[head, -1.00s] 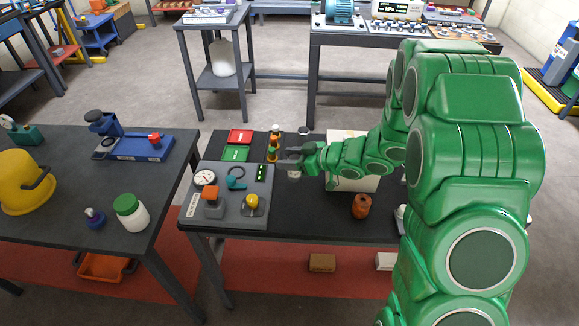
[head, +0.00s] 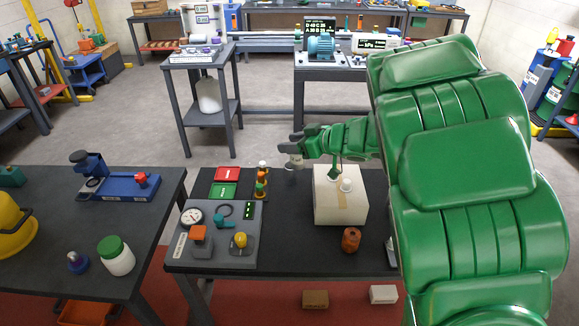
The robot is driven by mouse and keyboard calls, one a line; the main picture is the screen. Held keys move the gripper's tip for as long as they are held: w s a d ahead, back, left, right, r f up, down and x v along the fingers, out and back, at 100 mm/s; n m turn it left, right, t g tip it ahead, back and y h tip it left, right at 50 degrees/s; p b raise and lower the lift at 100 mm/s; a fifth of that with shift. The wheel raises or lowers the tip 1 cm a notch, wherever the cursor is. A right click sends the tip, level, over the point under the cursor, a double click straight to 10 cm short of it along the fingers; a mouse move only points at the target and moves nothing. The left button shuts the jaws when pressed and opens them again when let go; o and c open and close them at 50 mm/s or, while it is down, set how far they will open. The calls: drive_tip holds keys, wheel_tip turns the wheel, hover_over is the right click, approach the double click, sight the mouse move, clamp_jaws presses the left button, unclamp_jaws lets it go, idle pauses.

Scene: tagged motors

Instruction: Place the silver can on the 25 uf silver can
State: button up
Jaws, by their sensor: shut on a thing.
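My gripper (head: 293,148) is shut on a small silver can (head: 293,162), which hangs below the fingers, apparently above the back part of the dark table. The fingers partly hide the can. Another small pale-topped piece (head: 262,164) stands at the table's back, left of the gripper. No 25 uf mark is legible on any can. A blue motor (head: 320,47) sits on the far bench.
A dark screen (head: 319,27) behind the motor shows small letters and numbers. The grey gauge panel (head: 217,250), red and green plates (head: 224,182) and an orange-brown spool (head: 351,240) share the near table. Open floor lies between near table and far bench.

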drive_tip(key=shift+w+d+r, duration=0.15)
drive_tip(key=shift+w+r, duration=0.05)
drive_tip(key=shift+r, duration=0.25)
drive_tip(key=shift+w+d+r, duration=0.1)
drive_tip(key=shift+w+r, duration=0.1)
drive_tip(key=shift+r, duration=0.25)
drive_tip(key=shift+w+a+f, duration=0.45)
drive_tip(key=shift+w+f, duration=1.7)
drive_tip(key=shift+w, duration=0.15)
drive_tip(key=shift+w+a+f, duration=0.5)
drive_tip(key=shift+w+f, duration=1.65)
drive_tip(key=shift+w, duration=0.1)
drive_tip(key=shift+w+a+f, duration=0.45)
drive_tip(key=shift+w+f, duration=1.7)
drive_tip(key=shift+w, duration=0.15)
drive_tip(key=o, duration=1.1)
drive_tip(key=shift+f, duration=0.1)
drive_tip(key=shift+c, duration=0.2)
